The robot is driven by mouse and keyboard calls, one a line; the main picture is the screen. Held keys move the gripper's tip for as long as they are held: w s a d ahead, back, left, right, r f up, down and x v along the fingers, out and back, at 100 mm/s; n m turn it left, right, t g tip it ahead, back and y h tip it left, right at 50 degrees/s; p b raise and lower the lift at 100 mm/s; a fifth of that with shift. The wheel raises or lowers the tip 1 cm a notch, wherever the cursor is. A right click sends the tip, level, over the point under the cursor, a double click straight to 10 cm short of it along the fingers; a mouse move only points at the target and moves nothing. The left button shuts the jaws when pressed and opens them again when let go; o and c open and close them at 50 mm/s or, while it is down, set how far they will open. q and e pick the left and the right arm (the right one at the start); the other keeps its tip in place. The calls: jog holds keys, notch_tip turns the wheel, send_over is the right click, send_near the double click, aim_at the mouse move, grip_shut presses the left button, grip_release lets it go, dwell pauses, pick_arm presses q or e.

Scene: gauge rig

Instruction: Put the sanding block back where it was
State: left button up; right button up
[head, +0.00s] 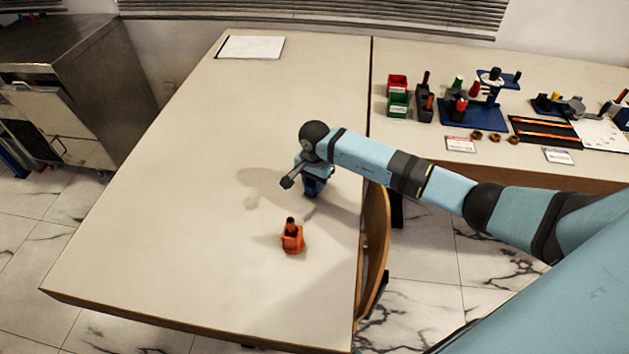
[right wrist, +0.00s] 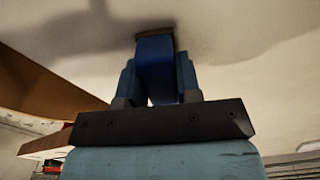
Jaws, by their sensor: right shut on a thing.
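My right gripper (head: 316,172) is over the right part of the large pale table, pointing down. It is shut on a blue block (head: 311,187), taken to be the sanding block. In the right wrist view the blue block (right wrist: 155,62) sits between the two fingers (right wrist: 157,80), with a thin brownish layer at its far end. That end is at or just above the table top; I cannot tell whether it touches. My left gripper is not in view.
An orange holder with a dark top (head: 292,239) stands nearer the front of the pale table (head: 170,220). A white sheet (head: 251,47) lies at the back left. The side bench carries a red bin (head: 397,84), a green bin (head: 398,105) and a blue stand (head: 475,112). The table's left is clear.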

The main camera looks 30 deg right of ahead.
jog(key=shift+f, duration=0.1)
jog(key=shift+f, duration=0.15)
jog(key=o, duration=0.9)
jog(key=shift+o, duration=0.2)
jog(key=shift+w+r, duration=0.1)
jog(key=shift+r, duration=0.35)
notch_tip(320, 180, up, 12)
jog(key=shift+f, duration=0.25)
